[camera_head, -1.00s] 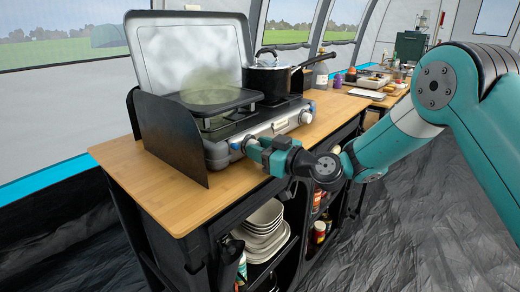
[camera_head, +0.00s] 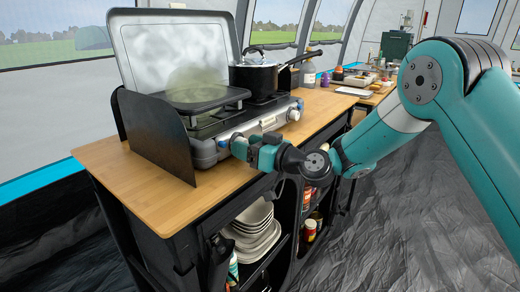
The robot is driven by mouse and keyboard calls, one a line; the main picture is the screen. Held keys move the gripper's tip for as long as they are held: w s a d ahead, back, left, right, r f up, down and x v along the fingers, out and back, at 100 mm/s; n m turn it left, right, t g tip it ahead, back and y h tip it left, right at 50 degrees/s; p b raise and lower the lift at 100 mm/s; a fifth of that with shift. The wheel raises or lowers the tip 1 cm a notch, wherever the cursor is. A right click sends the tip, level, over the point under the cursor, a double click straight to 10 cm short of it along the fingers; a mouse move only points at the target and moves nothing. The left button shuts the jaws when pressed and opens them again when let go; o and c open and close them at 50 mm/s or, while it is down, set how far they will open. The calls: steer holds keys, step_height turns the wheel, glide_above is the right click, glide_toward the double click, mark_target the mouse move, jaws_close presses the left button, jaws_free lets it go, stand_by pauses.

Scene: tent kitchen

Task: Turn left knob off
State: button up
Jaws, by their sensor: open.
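The grey camping stove (camera_head: 205,150) stands on the wooden counter with its lid raised. The right knob (camera_head: 294,114) is farther right. My gripper (camera_head: 235,142) is at the front panel with its fingertips at the left knob. It is open; the picture is too small to tell whether the fingers touch the knob. The gripper partly hides the knob and the panel between the knobs.
A pan (camera_head: 197,96) with haze above it sits on the left burner. A black pot (camera_head: 255,76) sits on the right one. A dark side windshield (camera_head: 155,137) stands left of the knob. The counter (camera_head: 130,185) is bare at front left. Plates (camera_head: 250,230) are on the shelf below.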

steer(key=b+v, duration=0.6)
steer(key=v, duration=1.1)
steer(key=shift+s+d+r, duration=0.1)
steer(key=shift+c, duration=0.2)
